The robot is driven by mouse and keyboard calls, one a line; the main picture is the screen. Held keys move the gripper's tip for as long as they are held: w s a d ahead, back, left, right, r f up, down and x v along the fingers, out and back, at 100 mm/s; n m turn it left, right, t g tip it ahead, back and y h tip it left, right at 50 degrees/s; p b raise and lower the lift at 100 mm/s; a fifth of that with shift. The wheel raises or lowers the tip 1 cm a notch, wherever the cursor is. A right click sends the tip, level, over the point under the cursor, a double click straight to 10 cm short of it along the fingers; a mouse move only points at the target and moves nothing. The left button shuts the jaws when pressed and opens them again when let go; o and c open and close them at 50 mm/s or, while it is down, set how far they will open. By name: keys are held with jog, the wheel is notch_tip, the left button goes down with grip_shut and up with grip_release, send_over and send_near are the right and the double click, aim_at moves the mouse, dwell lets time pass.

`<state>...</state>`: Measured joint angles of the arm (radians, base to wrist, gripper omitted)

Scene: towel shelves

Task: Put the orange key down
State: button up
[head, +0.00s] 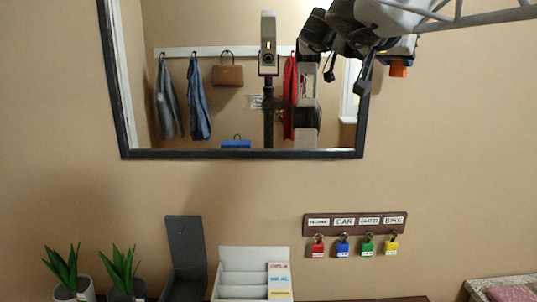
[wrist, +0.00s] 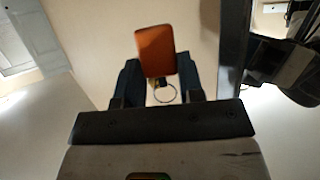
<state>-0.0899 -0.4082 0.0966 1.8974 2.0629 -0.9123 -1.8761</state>
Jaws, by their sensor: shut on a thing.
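The orange key shows in the head view as an orange block (head: 398,69) at the upper right, just right of the mirror. In the wrist view its orange fob (wrist: 156,50) stands between the two dark fingers of my gripper (wrist: 159,78). A metal ring and a small brass-coloured part show below the fob. My gripper (head: 400,60) is shut on the key and holds it in the air, well above the hook board and the furniture top.
A labelled hook board (head: 355,222) on the wall carries red, blue, green and yellow tags. Below stand a white sorter (head: 243,285), a dark open box (head: 186,255) and two potted plants (head: 119,270). The mirror frame (head: 240,154) is close to my gripper. A cushioned seat (head: 500,290) is lower right.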

jog(key=w+d+f+m+g+h, duration=0.1)
jog(key=d+f+m+g+h, duration=0.3)
jog(key=d+f, duration=1.3)
jog(key=s+d+f+m+g, duration=0.2)
jog(key=s+d+f+g, duration=0.15)
jog(key=d+f, duration=0.5)
jog(key=s+d+f+m+g, duration=0.2)
jog(key=s+d+f+m, duration=0.15)
jog(key=d+f, duration=0.55)
jog(key=s+d+n+t, duration=0.2)
jog(key=d+n+t, duration=0.1)
jog(key=d, duration=1)
jog(key=s+d+f+n+t, duration=0.1)
jog(key=s+d+f, duration=0.2)
jog(key=s+d, duration=0.55)
jog(key=s+d+f+t, duration=0.15)
jog(key=s+d, duration=0.35)
jog(key=d, duration=0.7)
jog(key=s+d+f+g, duration=0.1)
jog(key=s+d+f, duration=0.1)
jog(key=s, duration=0.5)
jog(key=s+d+f+m+g, duration=0.1)
jog(key=s+d+f, duration=0.1)
jog(key=s+d, duration=0.3)
jog(key=s+d+f+g, duration=0.1)
jog(key=s+d+f, duration=0.1)
jog(key=s, duration=0.6)
jog(key=shift+s+d+f+m, duration=0.3)
jog(key=shift+s+d+m, duration=0.05)
jog(key=shift+d, duration=0.5)
